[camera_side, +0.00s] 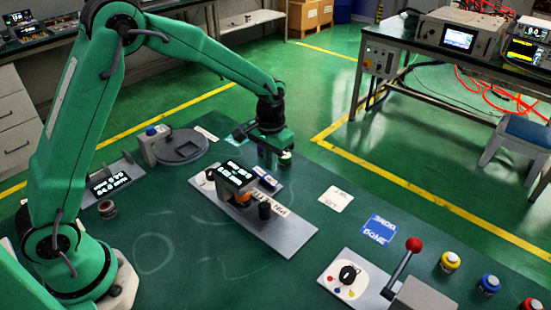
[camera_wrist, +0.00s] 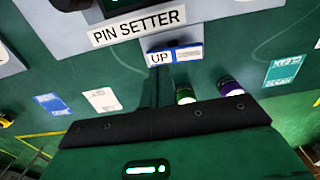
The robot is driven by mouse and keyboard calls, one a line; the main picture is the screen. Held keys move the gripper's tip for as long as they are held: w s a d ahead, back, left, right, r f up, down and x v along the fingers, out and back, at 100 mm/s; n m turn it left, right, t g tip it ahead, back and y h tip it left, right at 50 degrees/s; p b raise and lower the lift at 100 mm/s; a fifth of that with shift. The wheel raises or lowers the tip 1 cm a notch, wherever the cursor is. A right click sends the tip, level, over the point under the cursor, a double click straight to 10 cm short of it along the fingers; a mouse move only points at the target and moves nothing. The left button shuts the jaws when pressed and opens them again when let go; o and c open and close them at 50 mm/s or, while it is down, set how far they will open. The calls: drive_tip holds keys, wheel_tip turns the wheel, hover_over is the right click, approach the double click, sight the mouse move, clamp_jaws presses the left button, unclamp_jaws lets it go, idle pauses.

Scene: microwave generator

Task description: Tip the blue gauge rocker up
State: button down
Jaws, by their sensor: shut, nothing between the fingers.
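The blue gauge rocker (camera_wrist: 189,48) lies beside the PIN SETTER plate in the wrist view, with a white UP label at its left end. In the side view the blue rocker (camera_side: 267,181) is beside the display unit. My gripper (camera_side: 268,161) is above and just behind it in that view. In the wrist view my gripper's narrow dark fingers (camera_wrist: 166,74) are together, with the tips close to the UP end. The rocker's tilt is not clear.
A grey PIN SETTER plate (camera_side: 285,236) carries a display unit (camera_side: 234,174) and a dark knob (camera_side: 265,210) close by. Small cylinders with green and purple bands (camera_wrist: 230,88) stand near my fingers. A red-knobbed lever (camera_side: 405,262) is at front right.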

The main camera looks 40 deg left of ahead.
sight(271, 180)
drive_tip(key=shift+r, duration=1.7)
drive_tip(key=s+a+r+t, duration=0.3)
drive_tip(key=s+r, duration=0.8)
drive_tip(key=r, duration=0.2)
drive_tip(key=s+a+r+t, duration=0.1)
drive_tip(key=s+a+t, duration=0.1)
drive_tip(key=s, duration=1.2)
drive_tip(key=shift+s+a+r+t, duration=0.15)
drive_tip(key=shift+s+r+t, duration=0.15)
drive_tip(key=shift+r, duration=0.1)
